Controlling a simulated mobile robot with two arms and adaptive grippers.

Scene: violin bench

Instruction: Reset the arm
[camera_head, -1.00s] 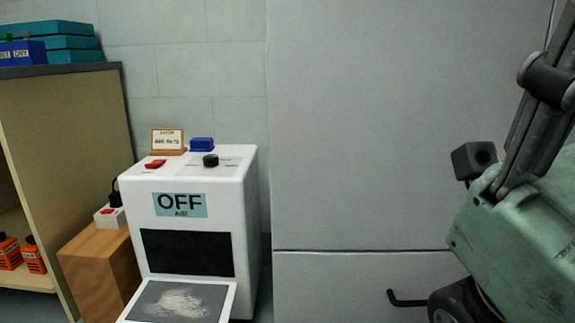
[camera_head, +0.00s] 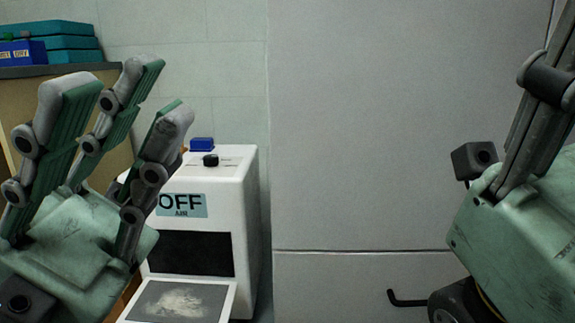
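My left gripper (camera_head: 125,100) is raised at the left of the head view. Its grey and green fingers point up and stand apart, with nothing between them. It hides the left part of the white machine and part of the shelf. My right gripper (camera_head: 545,95) is at the right edge, with its green body and the lower part of dark fingers showing. Its fingertips are outside the picture, so its opening cannot be told.
A white machine (camera_head: 245,210) with an OFF label (camera_head: 183,205) and an open front flap (camera_head: 180,301) stands behind my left gripper. Teal boxes (camera_head: 62,42) sit on a shelf at the far left. A large grey panel (camera_head: 400,120) fills the middle, with clear space before it.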

